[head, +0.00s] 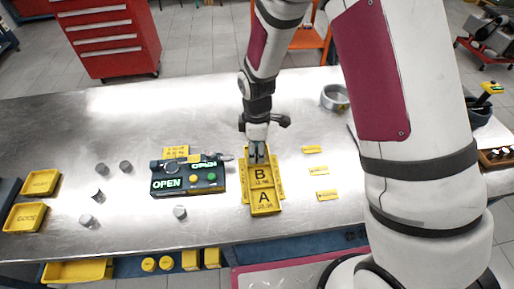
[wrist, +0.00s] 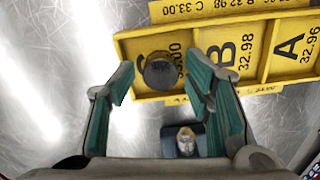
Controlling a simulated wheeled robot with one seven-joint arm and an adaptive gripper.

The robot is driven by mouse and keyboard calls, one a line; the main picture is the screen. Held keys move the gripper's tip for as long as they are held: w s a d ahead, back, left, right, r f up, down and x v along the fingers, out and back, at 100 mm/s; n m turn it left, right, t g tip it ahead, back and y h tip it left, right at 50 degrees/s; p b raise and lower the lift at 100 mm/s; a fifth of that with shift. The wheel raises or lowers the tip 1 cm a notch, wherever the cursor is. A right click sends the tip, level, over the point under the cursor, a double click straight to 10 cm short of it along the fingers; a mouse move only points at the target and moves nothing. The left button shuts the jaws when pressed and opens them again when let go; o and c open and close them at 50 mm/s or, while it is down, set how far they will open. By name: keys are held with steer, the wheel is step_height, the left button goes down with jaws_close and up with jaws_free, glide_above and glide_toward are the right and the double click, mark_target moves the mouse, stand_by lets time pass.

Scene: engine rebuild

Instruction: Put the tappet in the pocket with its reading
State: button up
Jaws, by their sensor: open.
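The yellow tray (head: 279,193) has pockets marked A 32.96, B 32.98 and C 33.00; it also shows in the wrist view (wrist: 262,50). A dark round tappet (wrist: 161,74) appears over the C pocket, covering part of its label; I cannot tell whether it rests fully on the floor. My gripper (head: 257,154) is over the far end of the tray and hides that pocket in the head view. In the wrist view, its green-padded fingers (wrist: 160,88) are apart, either side of the tappet. The black gauge (head: 205,181) left of the tray shows OPEN.
Yellow trays (head: 41,182) sit at the table's left edge. Small yellow labels (head: 318,171) lie right of the tray. A grey ring (head: 335,97) stands at the back right.

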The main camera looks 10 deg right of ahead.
step_height(320, 180, up, 12)
steer(key=b, duration=0.1)
steer(key=shift+r, duration=0.2)
stand_by(0.3)
step_height(320, 180, up, 8)
steer(key=m+t, duration=0.1)
steer(key=m, duration=0.3)
glide_above(257, 152)
steer(key=s+d, duration=0.2)
steer(key=d, duration=0.2)
steer(key=s+d+r+m+t, duration=0.2)
steer(key=s+d+r+m, duration=0.2)
steer(key=s+r+m, duration=0.2)
steer(key=s+d+r+m+t, duration=0.2)
steer(key=s+d+r+m, duration=0.2)
steer(key=s, duration=0.6)
step_height(257, 152, up, 2)
steer(key=shift+s+d+r+m+t, duration=0.1)
steer(key=shift+s+d+m+t, duration=0.2)
steer(key=shift+m, duration=0.8)
steer(key=shift+a, duration=0.1)
